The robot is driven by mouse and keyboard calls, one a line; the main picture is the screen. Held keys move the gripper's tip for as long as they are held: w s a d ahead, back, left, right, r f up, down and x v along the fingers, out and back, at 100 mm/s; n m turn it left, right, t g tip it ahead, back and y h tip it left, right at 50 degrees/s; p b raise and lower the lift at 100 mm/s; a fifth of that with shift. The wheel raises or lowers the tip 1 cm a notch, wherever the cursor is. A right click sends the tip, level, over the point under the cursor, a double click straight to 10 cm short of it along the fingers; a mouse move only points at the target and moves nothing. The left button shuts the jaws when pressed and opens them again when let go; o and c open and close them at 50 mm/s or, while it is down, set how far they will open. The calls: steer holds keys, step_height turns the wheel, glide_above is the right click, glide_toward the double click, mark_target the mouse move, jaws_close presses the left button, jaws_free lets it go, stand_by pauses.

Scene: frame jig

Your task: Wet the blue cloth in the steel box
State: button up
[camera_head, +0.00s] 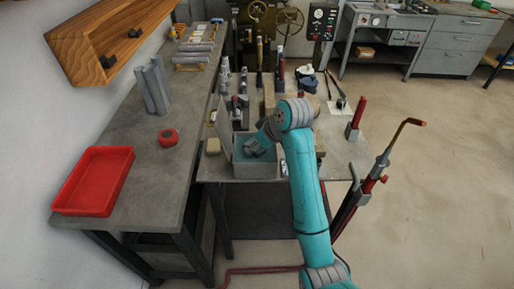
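An open grey box (254,172), which looks like the steel box, stands at the front left of the middle table, with a raised panel along its left side. Its inside looks blue-green. My gripper (254,148) is small and dark in this view and is at the box's opening, with my arm coming in from the right. Whether its fingers are open, and whether they hold anything, is too small to tell. I cannot make out the blue cloth for sure. A dark blue and white item (306,74) lies farther back, too small to identify.
A red tray (72,206) and red tape roll (168,137) lie on the left bench. Upright tools crowd the table behind the box. A torch stand (378,172) is at the right. The right floor is clear.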

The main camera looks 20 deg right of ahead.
steer(key=shift+r, duration=2.55)
